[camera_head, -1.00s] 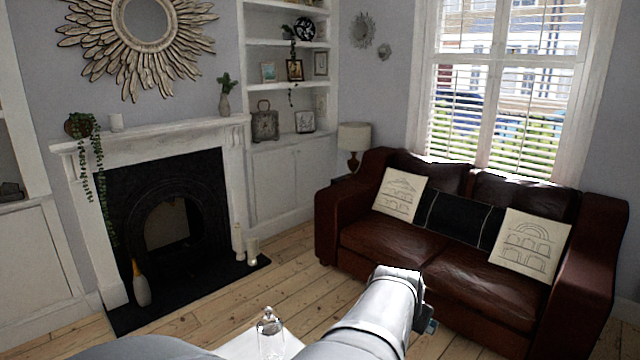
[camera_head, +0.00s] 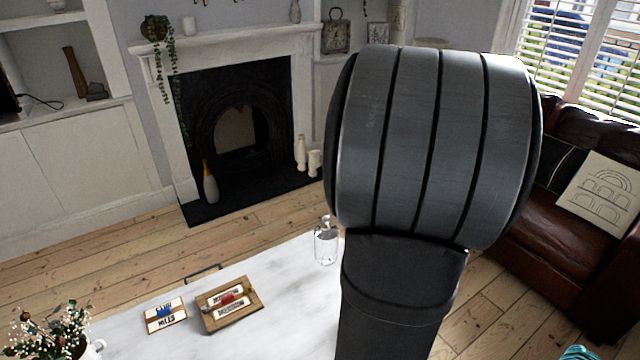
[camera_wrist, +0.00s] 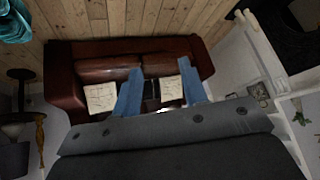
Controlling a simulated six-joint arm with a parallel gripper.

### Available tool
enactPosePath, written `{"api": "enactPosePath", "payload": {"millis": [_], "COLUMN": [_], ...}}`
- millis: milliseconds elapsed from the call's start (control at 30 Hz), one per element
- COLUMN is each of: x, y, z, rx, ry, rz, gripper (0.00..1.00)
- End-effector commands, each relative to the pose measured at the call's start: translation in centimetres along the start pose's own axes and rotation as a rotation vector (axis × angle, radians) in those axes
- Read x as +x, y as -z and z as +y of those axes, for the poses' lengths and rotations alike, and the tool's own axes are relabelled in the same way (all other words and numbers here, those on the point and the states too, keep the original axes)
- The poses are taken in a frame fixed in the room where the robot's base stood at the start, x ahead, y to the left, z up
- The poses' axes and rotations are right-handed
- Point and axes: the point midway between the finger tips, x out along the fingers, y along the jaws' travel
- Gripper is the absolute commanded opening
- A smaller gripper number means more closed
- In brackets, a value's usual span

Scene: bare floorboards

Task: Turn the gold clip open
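I cannot make out a gold clip in either view. On the white marble table (camera_head: 285,290) in the head view lies a wooden framed board (camera_head: 250,308) with pale labels and a red piece on it. Beside it on the left is a smaller pale board (camera_head: 166,331) with dark lettering and a blue piece. My gripper shows in the wrist view as two blue fingers (camera_wrist: 160,95), apart with nothing between them. Beyond them is the sofa, away from the table. The gripper is not visible in the head view, where my dark arm covers the centre right.
A glass bottle (camera_head: 326,245) stands on the table close to my arm. A flower pot (camera_head: 62,335) is at the table's left end. A brown leather sofa (camera_head: 528,225) is at the right and a fireplace (camera_head: 238,130) behind. A thin dark handle-like shape (camera_head: 203,272) shows at the table's far edge.

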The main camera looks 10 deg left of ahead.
Motion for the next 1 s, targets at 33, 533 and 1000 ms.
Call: {"api": "enactPosePath", "payload": {"millis": [33, 533, 1000], "x": [1.8, 15.6, 21.7], "y": [-0.6, -13.6, -31.8], "z": [-2.4, -24.5, -36.7], "rx": [-0.042, -0.449, -0.749], "ry": [0.020, 0.187, 0.295], "rz": [-0.024, -0.182, -0.271], "gripper": [0.39, 0.39, 0.39]}}
